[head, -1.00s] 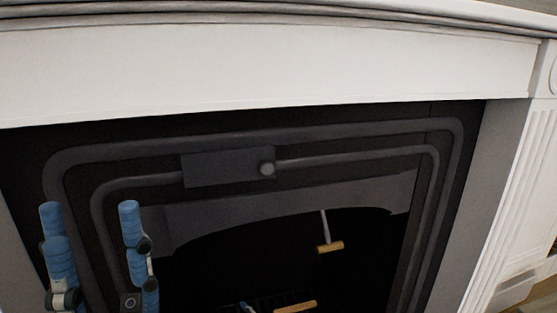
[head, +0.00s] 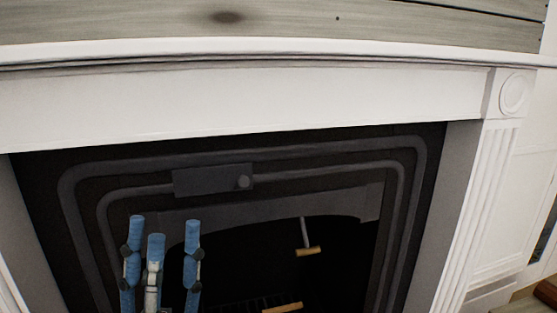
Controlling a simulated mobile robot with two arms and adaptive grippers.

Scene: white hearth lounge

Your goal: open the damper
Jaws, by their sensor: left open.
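The black fireplace front has a dark rectangular plate (head: 205,181) with a round grey knob (head: 244,182) at its right end. A thin rod with a wooden grip (head: 308,251) hangs in the dark firebox opening, right of centre. I cannot tell for sure which of these is the damper control. My left gripper (head: 164,226) has blue fingers pointing up, open and empty. It shows below the plate, left of and lower than the knob, and left of the wooden grip. Its depth from the fireplace front is unclear. My right gripper is not in view.
A white mantel (head: 250,105) runs across above the fireplace, with grey wood boards (head: 300,25) over it. A fluted white pillar (head: 465,210) stands at the right. Another wooden piece (head: 283,308) shows low by the grate. The firebox interior is very dark.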

